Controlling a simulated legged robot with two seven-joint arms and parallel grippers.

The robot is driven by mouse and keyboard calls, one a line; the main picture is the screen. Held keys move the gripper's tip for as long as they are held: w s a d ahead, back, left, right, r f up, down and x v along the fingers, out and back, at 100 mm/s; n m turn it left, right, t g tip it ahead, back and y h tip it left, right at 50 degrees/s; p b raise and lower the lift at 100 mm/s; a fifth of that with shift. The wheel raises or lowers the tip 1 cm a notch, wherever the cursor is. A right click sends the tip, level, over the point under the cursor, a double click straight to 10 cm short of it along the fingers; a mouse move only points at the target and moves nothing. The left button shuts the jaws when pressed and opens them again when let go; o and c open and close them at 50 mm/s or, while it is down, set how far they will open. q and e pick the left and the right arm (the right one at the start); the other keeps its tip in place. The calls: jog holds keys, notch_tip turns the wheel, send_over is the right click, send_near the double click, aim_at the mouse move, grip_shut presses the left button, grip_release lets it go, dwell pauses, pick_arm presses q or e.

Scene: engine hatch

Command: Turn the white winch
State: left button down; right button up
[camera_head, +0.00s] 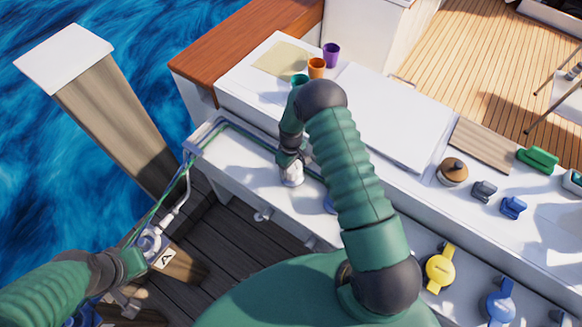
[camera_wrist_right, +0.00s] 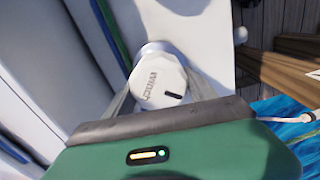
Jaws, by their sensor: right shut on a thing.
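The white winch (camera_head: 292,177) stands upright on the white deck ledge, partly hidden by my right gripper (camera_head: 290,160) above it. In the right wrist view the winch (camera_wrist_right: 158,82) shows as a faceted white drum with dark lettering and a dark slot on top. My right gripper (camera_wrist_right: 160,90) has one finger on each side of the drum and is shut on it. My left gripper (camera_head: 126,300) is at the lower left, near a post marked with a letter A; its jaws are too small and covered to read.
Green, orange and purple cups (camera_head: 316,68) stand at the back of the ledge. A yellow valve handle (camera_head: 440,268) and a blue one (camera_head: 498,303) are at lower right. A wooden piling (camera_head: 115,110) rises at left. Lines (camera_head: 170,195) run along the ledge edge.

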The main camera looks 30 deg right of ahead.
jog(key=m+b, duration=0.1)
jog(key=m, duration=0.2)
jog(key=shift+d+m, duration=0.1)
jog(key=shift+m, duration=0.2)
jog(key=shift+d+m+b, duration=0.1)
jog(key=shift+m+b, duration=0.45)
jog(key=shift+m, duration=1.55)
jog(key=o, duration=1.4)
notch_tip(320, 180, up, 17)
jog(key=shift+f, duration=0.15)
